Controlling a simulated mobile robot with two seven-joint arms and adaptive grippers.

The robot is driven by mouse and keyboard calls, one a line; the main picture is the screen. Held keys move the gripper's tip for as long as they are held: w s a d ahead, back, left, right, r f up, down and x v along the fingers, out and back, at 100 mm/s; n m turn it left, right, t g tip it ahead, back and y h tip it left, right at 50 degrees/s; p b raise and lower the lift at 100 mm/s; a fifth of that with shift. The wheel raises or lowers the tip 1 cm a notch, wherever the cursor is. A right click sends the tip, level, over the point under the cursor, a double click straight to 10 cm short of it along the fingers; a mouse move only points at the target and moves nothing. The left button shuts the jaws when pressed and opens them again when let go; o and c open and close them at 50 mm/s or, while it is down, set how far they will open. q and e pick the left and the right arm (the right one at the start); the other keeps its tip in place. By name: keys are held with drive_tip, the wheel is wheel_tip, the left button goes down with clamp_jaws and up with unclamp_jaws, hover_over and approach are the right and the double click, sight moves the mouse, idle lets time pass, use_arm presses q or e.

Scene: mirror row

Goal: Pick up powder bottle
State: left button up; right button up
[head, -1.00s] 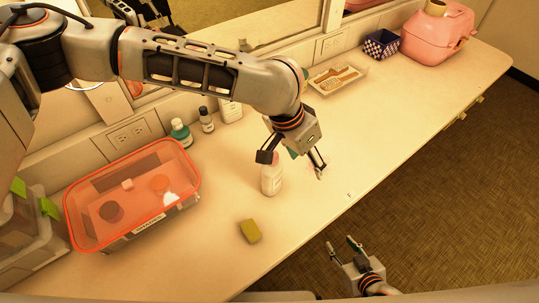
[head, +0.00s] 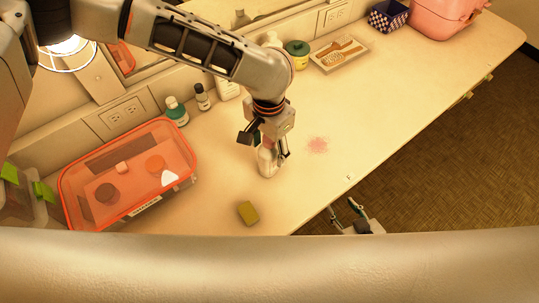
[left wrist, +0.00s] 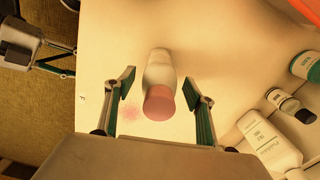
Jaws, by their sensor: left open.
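The powder bottle (head: 267,163) is white and stands upright on the counter. Its pink cap (left wrist: 159,102) shows in the left wrist view, with the white body beyond it. My left gripper (head: 265,147) is open and reaches down over the bottle, one finger on each side. In the left wrist view the bottle is between the fingers, with a gap on both sides.
A yellow-green sponge (head: 248,212) lies in front of the bottle. An orange-lidded bin (head: 80,180) stands to the left. Small bottles (head: 176,110) line the wall. A pink powdery patch (head: 318,145) lies to the right, on otherwise clear counter.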

use_arm(q)
drive_tip(key=shift+f, duration=0.65)
drive_tip(key=c, duration=1.4)
drive_tip(key=shift+r, duration=0.15)
